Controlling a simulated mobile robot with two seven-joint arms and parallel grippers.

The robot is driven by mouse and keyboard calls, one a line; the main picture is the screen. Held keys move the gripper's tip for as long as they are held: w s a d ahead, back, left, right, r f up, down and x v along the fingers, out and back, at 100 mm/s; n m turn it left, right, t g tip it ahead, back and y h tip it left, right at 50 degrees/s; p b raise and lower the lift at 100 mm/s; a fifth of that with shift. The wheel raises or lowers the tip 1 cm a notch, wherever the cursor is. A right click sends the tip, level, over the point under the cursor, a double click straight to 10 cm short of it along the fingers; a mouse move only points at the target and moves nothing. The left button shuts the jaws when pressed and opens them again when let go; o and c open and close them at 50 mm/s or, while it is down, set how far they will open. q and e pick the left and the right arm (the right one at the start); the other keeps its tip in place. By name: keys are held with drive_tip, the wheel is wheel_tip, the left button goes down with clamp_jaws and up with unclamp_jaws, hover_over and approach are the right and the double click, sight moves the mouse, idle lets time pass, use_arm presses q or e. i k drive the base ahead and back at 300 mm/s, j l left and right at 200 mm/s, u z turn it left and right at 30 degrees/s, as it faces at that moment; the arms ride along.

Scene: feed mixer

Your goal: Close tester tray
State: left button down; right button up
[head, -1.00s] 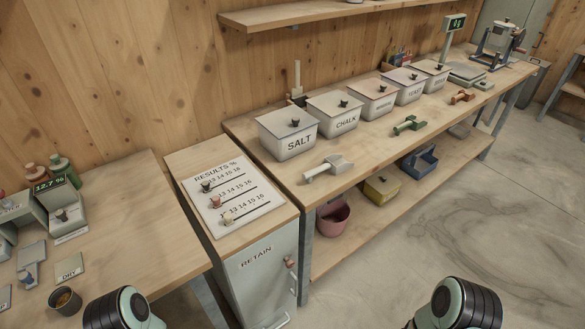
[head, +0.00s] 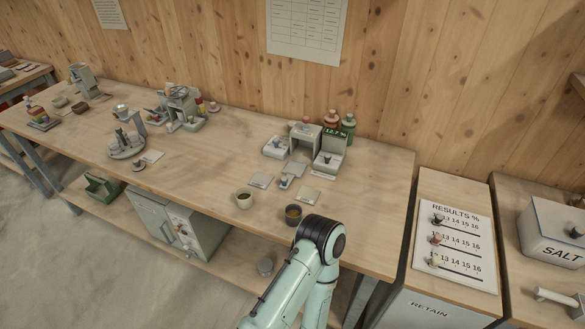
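One of my arms shows at the bottom middle, near the table's front edge. Neither gripper is in view.
Other devices (head: 183,106) stand left. The RESULTS board (head: 450,243) is at right. Bare tabletop lies between.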

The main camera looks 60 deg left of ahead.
sight(294, 168)
drive_tip(key=u, duration=1.95)
